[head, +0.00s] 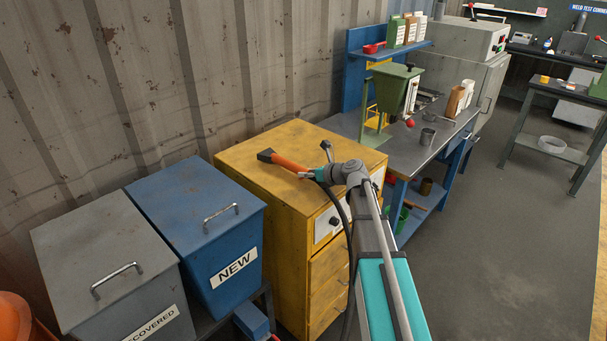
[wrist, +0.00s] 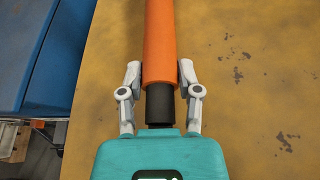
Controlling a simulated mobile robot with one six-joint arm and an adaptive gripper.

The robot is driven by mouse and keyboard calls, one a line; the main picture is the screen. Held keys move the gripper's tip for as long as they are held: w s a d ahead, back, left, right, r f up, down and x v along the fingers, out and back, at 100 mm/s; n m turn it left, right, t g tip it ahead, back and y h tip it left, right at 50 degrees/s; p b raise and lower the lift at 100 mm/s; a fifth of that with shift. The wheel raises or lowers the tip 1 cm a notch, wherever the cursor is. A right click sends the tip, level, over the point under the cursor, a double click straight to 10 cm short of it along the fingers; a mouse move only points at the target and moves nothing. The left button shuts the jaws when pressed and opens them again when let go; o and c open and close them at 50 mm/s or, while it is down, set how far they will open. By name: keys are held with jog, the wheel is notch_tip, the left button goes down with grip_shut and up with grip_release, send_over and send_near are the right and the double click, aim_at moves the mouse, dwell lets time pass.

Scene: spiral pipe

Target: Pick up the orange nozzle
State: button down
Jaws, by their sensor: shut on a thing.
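The orange nozzle (head: 290,163) is over the top of the yellow cabinet (head: 310,139), its dark end toward the wall. In the wrist view the orange nozzle (wrist: 160,45) runs up from between the fingers, with a black inner end (wrist: 159,106) nearest my palm. My gripper (head: 316,173) is at the near end of the nozzle. In the wrist view my gripper (wrist: 160,78) is shut on the nozzle, one finger on each side. I cannot tell whether the nozzle touches the cabinet top.
A blue bin marked NEW (head: 190,204) and a grey bin (head: 105,250) stand to the left. A workbench (head: 425,150) with a green hopper (head: 397,88) stands behind to the right. The floor (head: 500,250) at the right is clear.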

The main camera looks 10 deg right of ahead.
jog(key=shift+r+p, duration=0.65)
jog(key=shift+r, duration=0.25)
jog(key=s+r+p, duration=1)
jog(key=s, duration=0.4)
jog(key=shift+d+r, duration=0.15)
jog(key=shift+d, duration=0.3)
